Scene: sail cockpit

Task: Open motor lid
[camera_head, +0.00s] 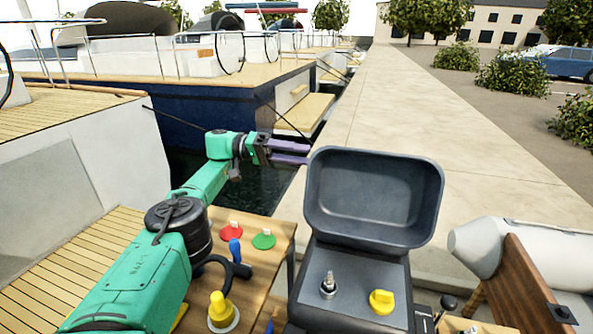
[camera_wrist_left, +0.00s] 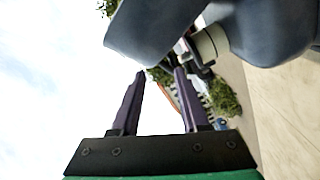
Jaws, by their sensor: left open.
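The motor lid (camera_head: 375,200), a dark grey hollow cover, stands raised with its inside facing me. Below it is the motor box (camera_head: 355,285), whose exposed top carries a metal key-like post (camera_head: 328,284) and a yellow knob (camera_head: 382,301). My left gripper (camera_head: 309,155) has two purple fingers, spread apart with nothing between them. Its tips are by the lid's upper left edge; I cannot tell whether they touch it. In the left wrist view the fingers (camera_wrist_left: 160,72) are apart, with a grey-blue surface, apparently the lid (camera_wrist_left: 150,35), just beyond. My right gripper is not in view.
A wooden panel with a red piece (camera_head: 231,231), a green piece (camera_head: 264,240) and a yellow-topped knob (camera_head: 221,308) lies under my left arm. A grey inflatable boat (camera_head: 500,245) is at right. Water, moored boats and the concrete quay (camera_head: 390,110) lie beyond.

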